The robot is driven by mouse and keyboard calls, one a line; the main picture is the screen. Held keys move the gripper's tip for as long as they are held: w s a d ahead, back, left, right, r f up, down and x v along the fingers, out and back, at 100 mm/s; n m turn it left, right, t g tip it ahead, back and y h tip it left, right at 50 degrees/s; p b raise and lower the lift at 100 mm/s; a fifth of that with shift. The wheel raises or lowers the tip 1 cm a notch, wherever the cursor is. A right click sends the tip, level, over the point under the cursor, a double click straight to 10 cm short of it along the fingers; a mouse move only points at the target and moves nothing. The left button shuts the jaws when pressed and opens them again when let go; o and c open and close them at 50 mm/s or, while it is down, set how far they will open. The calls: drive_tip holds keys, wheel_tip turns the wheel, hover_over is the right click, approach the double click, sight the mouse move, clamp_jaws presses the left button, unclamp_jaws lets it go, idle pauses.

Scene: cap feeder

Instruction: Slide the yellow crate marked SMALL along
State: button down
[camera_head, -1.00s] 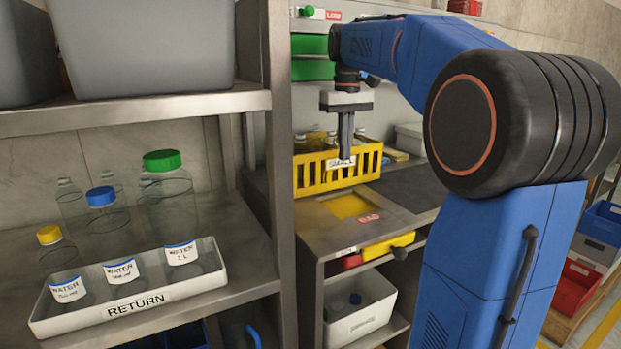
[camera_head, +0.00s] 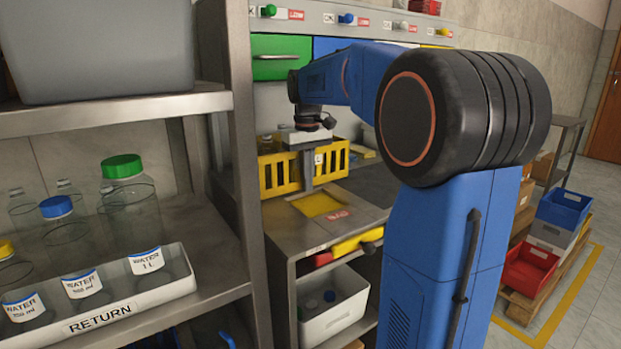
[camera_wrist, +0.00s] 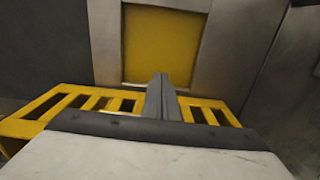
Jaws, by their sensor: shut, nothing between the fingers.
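The yellow slatted crate (camera_head: 279,176) stands on the steel worktop behind a yellow square panel. Its label is mostly hidden behind my fingers. In the wrist view the crate's slatted wall (camera_wrist: 70,101) shows on both sides of my fingers. My gripper (camera_head: 309,188) is shut and empty, pointing down in front of the crate's near wall, with its tips low by the worktop. In the wrist view the closed fingertips (camera_wrist: 160,78) are at the edge of the yellow panel (camera_wrist: 162,45). I cannot tell whether the fingers touch the crate. Clear bottles stand in or behind the crate.
The yellow panel (camera_head: 318,205) lies in the worktop (camera_head: 290,228), with a BAD label beside it. A steel shelf post (camera_head: 243,170) rises close left of the crate. The shelf holds a RETURN tray (camera_head: 125,312) and bottles. Dark worktop right of the crate looks clear.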

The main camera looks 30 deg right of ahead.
drive_tip(key=shift+w, duration=1)
drive_tip(key=shift+w, duration=2.75)
